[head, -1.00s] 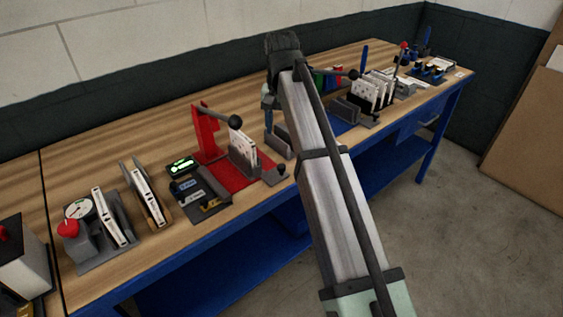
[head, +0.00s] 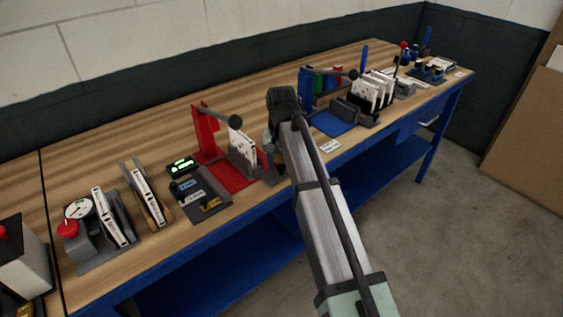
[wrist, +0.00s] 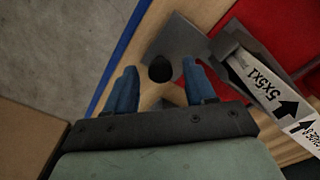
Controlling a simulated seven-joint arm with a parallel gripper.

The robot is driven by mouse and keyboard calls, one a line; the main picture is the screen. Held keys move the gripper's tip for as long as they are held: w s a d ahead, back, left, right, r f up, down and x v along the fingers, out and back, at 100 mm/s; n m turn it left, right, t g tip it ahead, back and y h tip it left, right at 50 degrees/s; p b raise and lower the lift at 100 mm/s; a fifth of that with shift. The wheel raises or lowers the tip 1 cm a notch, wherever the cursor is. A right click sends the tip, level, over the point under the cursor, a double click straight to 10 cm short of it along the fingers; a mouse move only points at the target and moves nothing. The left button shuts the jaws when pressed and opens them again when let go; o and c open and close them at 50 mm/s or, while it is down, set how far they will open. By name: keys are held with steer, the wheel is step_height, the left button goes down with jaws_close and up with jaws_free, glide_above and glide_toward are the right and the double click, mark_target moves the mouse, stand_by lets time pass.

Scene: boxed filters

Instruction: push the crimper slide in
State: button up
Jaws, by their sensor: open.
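The red crimper (head: 205,130) has an upright frame, a lever with a black ball, and a red base. White boxed filters (head: 243,145) stand upright in a grey holder on it. In the wrist view a white filter edge marked "5x5x1" (wrist: 262,84) leans beside the red base. The grey slide plate (wrist: 186,38) carries a round dark knob (wrist: 160,69). My gripper (wrist: 158,75) is open, its blue fingers either side of the knob in this view; I cannot tell whether they touch it. In the head view my gripper (head: 270,142) is at the crimper's right end and partly hides the slide.
A grey tray with labelled parts (head: 200,193) and a green-lit display (head: 182,166) stand left of the crimper. A blue mat (head: 333,124) and a filter rack (head: 360,108) stand to the right. A white card (head: 330,146) lies near the bench's front edge.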

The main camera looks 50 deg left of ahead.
jaws_close()
stand_by(0.6)
